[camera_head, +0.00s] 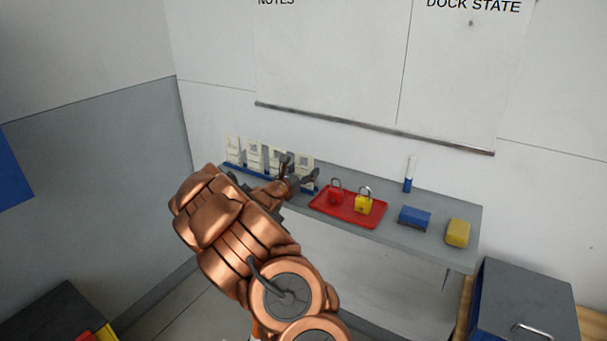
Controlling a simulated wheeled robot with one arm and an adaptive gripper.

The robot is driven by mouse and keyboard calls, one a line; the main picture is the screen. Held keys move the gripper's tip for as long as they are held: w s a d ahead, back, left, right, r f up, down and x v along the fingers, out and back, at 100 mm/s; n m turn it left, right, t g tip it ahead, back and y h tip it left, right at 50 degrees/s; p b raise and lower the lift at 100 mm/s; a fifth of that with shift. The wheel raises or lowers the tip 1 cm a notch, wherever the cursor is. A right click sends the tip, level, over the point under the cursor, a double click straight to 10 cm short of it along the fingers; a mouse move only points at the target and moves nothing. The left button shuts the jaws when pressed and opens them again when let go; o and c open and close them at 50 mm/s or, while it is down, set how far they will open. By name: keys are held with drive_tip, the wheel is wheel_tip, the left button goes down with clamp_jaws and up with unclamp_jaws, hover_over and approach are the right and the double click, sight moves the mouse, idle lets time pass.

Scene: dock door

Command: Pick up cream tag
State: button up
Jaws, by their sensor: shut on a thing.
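Several cream tags (253,154) stand upright in a row in a blue-based rack (243,175) at the left end of the shelf. My gripper (298,172) is at the right end of this row, with its fingers shut on a cream tag (305,163). The fingers and arm hide part of that tag and part of the rack. I cannot tell whether the held tag is clear of the rack.
A red tray (345,217) on the grey shelf (440,247) holds a red padlock (336,197) and a yellow padlock (363,206). A blue block (414,217), a yellow block (458,232) and a blue-and-white marker (409,175) are further right. A whiteboard ledge (370,127) runs above.

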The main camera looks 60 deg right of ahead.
sight(304, 167)
drive_tip(key=shift+r+b, duration=0.6)
drive_tip(key=shift+r, duration=0.8)
drive_tip(key=shift+a+r, duration=0.1)
drive_tip(key=shift+r, duration=0.25)
drive_tip(key=s+a+r+b, duration=0.1)
drive_tip(key=s+a+b, duration=0.3)
drive_tip(key=a, duration=1)
drive_tip(key=s, duration=0.2)
drive_tip(key=shift+s+a+r, duration=0.2)
drive_tip(key=shift+s, duration=0.1)
